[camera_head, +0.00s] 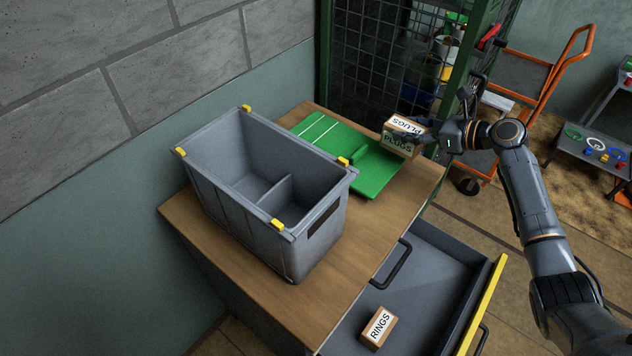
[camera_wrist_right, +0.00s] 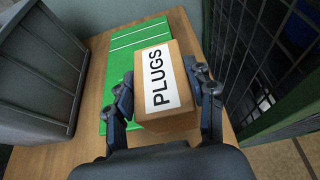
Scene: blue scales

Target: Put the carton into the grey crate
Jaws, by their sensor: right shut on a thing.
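The carton (camera_head: 397,145) is a small brown box with white labels reading PLUGS. It is at the far right end of the table, by the green mat; I cannot tell whether it touches the surface. My right gripper (camera_head: 424,132) is shut on it from the right. In the right wrist view the carton (camera_wrist_right: 165,115) sits between the two fingers. The grey crate (camera_head: 247,222) stands on the table left of the carton. It has yellow corner pieces and an inner divider, and its visible inside is empty. My left gripper is not in view.
The green mat (camera_head: 372,176), with white lines, lies on the wooden table (camera_head: 350,252) between crate and carton. An open drawer (camera_head: 425,290) in front holds a box labelled RINGS (camera_head: 378,328). A green-framed mesh cabinet (camera_head: 375,50) and an orange hand truck (camera_head: 551,85) stand behind.

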